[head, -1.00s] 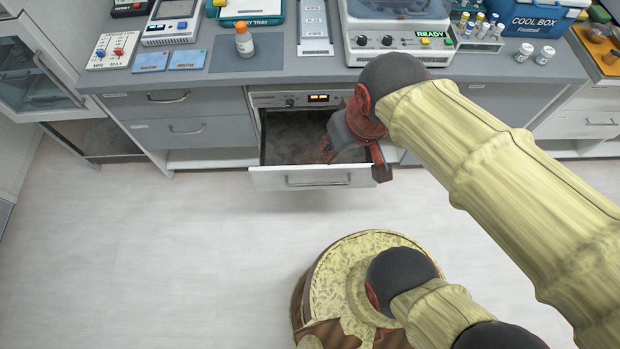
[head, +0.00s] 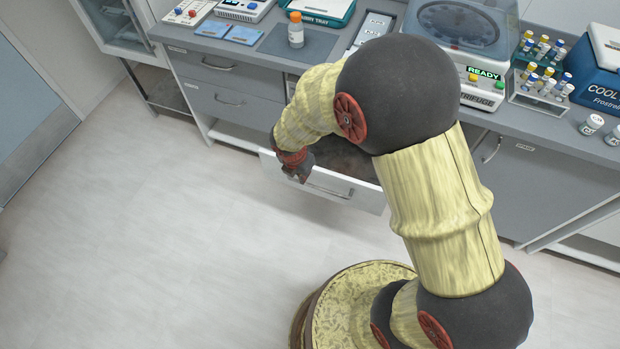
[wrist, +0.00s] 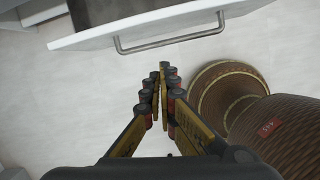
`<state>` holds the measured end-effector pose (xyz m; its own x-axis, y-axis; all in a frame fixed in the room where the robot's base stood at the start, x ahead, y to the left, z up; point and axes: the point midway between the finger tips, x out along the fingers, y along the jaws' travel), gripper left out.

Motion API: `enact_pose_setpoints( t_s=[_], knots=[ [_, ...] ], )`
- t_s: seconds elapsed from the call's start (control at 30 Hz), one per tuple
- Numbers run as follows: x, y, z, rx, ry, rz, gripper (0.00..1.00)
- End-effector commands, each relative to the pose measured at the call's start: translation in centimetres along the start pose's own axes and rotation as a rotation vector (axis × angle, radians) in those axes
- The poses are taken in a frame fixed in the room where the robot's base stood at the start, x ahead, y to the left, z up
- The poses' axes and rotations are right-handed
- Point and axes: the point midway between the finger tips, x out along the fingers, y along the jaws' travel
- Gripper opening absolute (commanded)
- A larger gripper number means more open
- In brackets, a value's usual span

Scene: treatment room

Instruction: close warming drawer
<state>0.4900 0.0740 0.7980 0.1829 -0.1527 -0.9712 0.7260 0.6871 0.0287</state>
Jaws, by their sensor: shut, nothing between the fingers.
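The warming drawer stands open; its white front (head: 355,194) shows in the head view below my arm, and its inside is mostly hidden behind the arm. In the wrist view the drawer front (wrist: 215,8) crosses the top, with its bar handle (wrist: 170,44) on the face. My gripper (head: 299,172) is near the left end of the drawer front in the head view. In the wrist view my gripper (wrist: 163,72) is shut and empty, its fingertips below the handle with floor showing between. I cannot tell its exact distance from the front.
The grey counter (head: 250,62) above carries an orange-capped bottle (head: 296,30), a centrifuge (head: 465,45), a vial rack (head: 540,92) and a blue cool box (head: 600,65). Closed drawers (head: 225,75) are left of the warming drawer. The pale floor (head: 170,230) in front is clear.

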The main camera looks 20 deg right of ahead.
Motion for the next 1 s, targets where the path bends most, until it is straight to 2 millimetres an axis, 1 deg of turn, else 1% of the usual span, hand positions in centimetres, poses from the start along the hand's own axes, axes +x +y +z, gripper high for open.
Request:
enact_pose_setpoints(
  t_s=[0.03, 0.13, 0.27, 0.33, 0.47, 0.7, 0.87, 0.9, 1.0],
  knots=[
    [0.1, 0.1, 0.0, -0.06, -0.001, 0.008, 0.0],
    [0.1, 0.4, 0.0, -0.148, -0.003, 0.019, 0.0],
    [0.4, 0.4, 0.0, -0.188, -0.004, 0.018, 0.0],
    [1.0, 0.4, 0.0, -0.19, -0.003, 0.018, 0.0],
    [3.1, 0.4, -0.1, -0.188, -0.002, 0.016, 0.0],
    [7.9, 0.5, -0.1, -0.186, -0.003, 0.017, 0.0],
    [10.9, 0.5, -0.1, -0.187, -0.003, 0.017, 0.0],
    [10.6, 0.8, 1.0, -0.181, -0.005, 0.02, 0.0],
    [10.8, 1.0, 2.3, -0.182, -0.004, 0.018, 0.0]
  ],
)
